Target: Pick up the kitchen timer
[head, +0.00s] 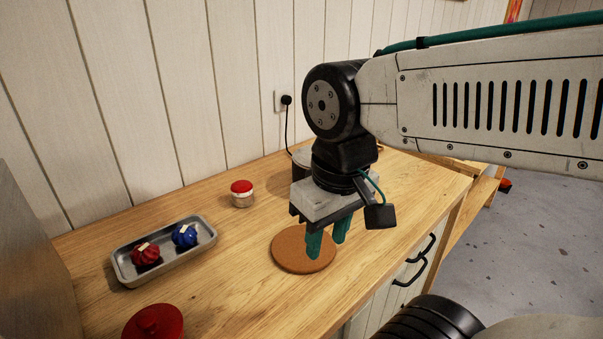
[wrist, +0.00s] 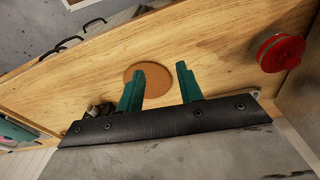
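No item is plainly marked as the kitchen timer, and I cannot tell which one it is. A small round item with a red top and pale body (head: 242,194) stands on the counter, left of my gripper. A larger round red item with a raised knob (head: 155,322) is at the near left edge of the head view. It also shows at the upper right of the wrist view (wrist: 282,54). My gripper (head: 326,246) points down over a round cork mat (head: 290,256). Its green fingers (wrist: 162,70) are apart with nothing between them.
A grey metal tray (head: 128,272) holds a red bundle (head: 146,253) and a blue bundle (head: 185,235). A dark container (head: 301,178) stands behind my gripper, partly hidden. The wooden counter (head: 228,290) is bare between tray and mat. A wall socket (head: 281,101) is behind.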

